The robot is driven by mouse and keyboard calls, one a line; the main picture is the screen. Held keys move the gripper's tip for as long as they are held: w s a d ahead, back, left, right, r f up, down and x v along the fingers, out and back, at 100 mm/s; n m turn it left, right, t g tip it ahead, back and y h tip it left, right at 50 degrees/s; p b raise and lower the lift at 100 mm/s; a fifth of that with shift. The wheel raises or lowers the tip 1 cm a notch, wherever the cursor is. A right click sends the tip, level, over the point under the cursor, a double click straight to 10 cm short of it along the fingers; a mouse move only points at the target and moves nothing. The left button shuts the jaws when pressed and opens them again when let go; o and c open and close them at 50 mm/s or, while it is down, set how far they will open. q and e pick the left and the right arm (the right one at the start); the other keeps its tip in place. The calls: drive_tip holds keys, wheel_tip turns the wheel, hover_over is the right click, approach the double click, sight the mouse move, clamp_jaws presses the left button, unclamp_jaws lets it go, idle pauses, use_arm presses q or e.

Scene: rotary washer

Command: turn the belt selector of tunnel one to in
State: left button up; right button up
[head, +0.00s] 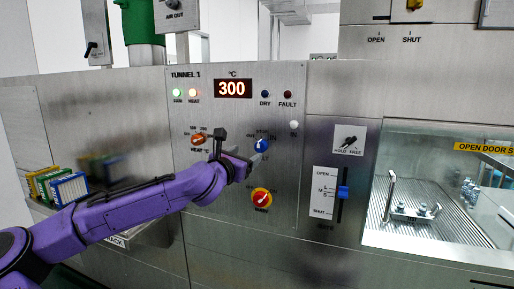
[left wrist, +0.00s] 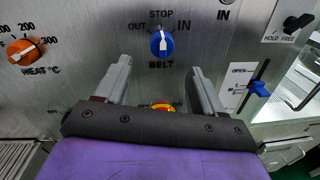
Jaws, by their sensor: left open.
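The belt selector, a round blue knob with a white pointer, is on the tunnel one panel in the head view (head: 262,145) and in the left wrist view (left wrist: 161,43). Its labels read OUT at left, STOP above and IN at right. The pointer stands roughly upright, toward STOP. My left gripper (left wrist: 160,70) is open and empty, its two fingers apart just below the knob and not touching it. In the head view the left gripper (head: 255,160) partly covers the BELT label. My right gripper is not in view.
On the same panel are the orange heat knob (head: 198,139), the red and yellow main switch (head: 261,202) and a white button (head: 294,125). A blue slide handle (head: 343,192) and a black hold/free switch (head: 349,141) are to the right. Boxes (head: 68,188) stand on a left shelf.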

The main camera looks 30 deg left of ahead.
sight(258, 148)
use_arm(q)
drive_tip(key=w, duration=0.3)
drive_tip(key=w+p, duration=0.1)
drive_tip(key=w, duration=0.1)
drive_tip(key=w+a+p, duration=0.1)
drive_tip(key=w, duration=0.2)
drive_tip(key=shift+w+f, duration=0.1)
drive_tip(key=shift+w, duration=0.2)
drive_tip(key=shift+s, duration=0.1)
drive_tip(key=c, duration=1.1)
